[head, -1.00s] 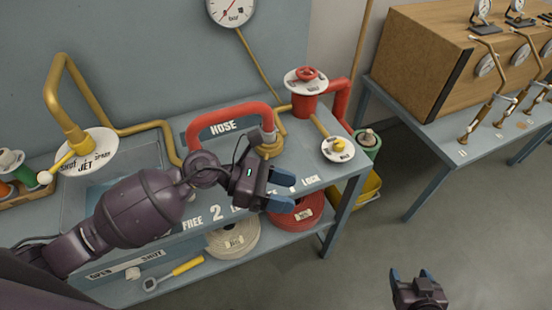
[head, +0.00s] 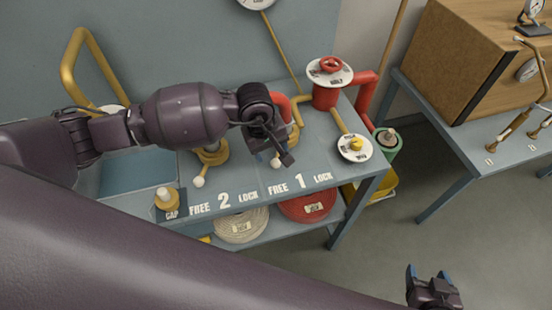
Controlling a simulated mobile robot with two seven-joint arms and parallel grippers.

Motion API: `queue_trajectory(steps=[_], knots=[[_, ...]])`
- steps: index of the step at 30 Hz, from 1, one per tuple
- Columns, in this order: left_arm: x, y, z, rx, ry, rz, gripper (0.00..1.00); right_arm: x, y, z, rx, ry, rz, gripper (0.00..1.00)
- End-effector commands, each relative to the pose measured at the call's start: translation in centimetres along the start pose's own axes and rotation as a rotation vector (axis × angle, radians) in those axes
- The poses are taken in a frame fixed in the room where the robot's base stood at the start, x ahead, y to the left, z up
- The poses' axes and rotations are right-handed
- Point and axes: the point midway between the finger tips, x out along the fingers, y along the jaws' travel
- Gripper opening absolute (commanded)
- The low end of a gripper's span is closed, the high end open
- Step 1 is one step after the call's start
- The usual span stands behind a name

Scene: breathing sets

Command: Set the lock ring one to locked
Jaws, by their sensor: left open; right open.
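Lock ring one (head: 294,138) is a brass ring on the bench behind the white "FREE 1 LOCK" marking, partly hidden by my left gripper. Its white-knobbed lever (head: 276,162) points toward the front, on the side of the word FREE. My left gripper (head: 274,156) is open, with dark fingers above and close beside this knob. I cannot tell whether they touch it. My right gripper (head: 430,273) is open and empty, low at the right over the floor.
Lock ring two (head: 212,153) and its white knob (head: 198,182) stand to the left. A red hose pipe (head: 282,104) is largely hidden by my arm. A red valve (head: 328,85) and a round white dial (head: 354,148) stand right. A brass cap (head: 167,198) sits front left.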

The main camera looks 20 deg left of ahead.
Motion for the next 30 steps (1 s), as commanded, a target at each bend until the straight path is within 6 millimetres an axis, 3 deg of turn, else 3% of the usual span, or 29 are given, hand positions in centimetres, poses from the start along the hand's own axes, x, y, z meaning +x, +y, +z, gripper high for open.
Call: queue_trajectory(steps=[6,12,24,25,30], knots=[[3.6,0.0,0.1,-0.002,-0.004,-0.001,0.59,-0.5,0.1,0.2,0.002,-0.012,0.001,0.65],[5.7,0.0,0.1,-0.001,-0.003,0.001,0.59,-0.5,0.1,0.1,0.001,-0.011,0.001,0.65],[6.4,0.0,0.1,-0.001,-0.001,0.001,0.59,-0.4,0.1,0.0,0.001,-0.008,0.000,0.65],[6.4,0.0,0.1,-0.001,-0.001,0.001,0.58,-0.4,0.1,0.0,0.001,-0.008,0.000,0.65],[6.4,0.0,0.1,-0.001,-0.001,0.001,0.32,-0.4,0.1,0.0,0.001,-0.008,0.000,0.65]])
